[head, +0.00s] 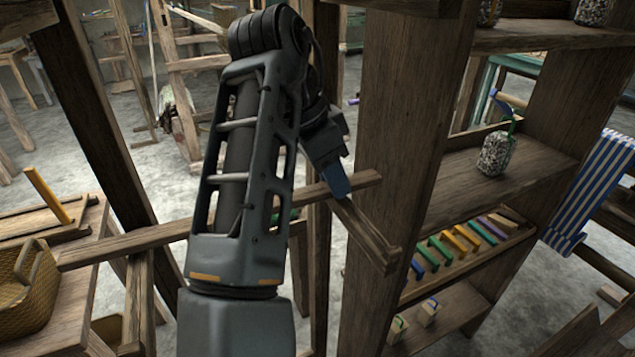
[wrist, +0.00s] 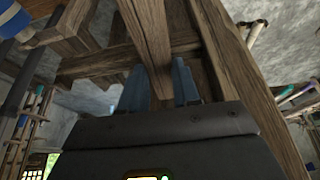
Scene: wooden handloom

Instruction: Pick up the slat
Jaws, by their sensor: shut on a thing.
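The slat (head: 368,238) is a plain brown wooden bar. In the head view it runs from my gripper (head: 337,184) down to the right, its near end beside the shelf upright. In the wrist view the slat (wrist: 148,35) lies between the two blue fingers of my gripper (wrist: 157,82), which are shut on it. It reaches away from the fingers toward the top of the picture. Its end at the fingers is partly hidden in the head view.
A long wooden beam (head: 130,243) crosses behind my arm, close to the slat. A wooden shelf (head: 410,120) stands at right, with jars and a row of coloured pieces (head: 460,240). A woven basket (head: 30,290) sits on a bench at left. Grey floor shows between the posts.

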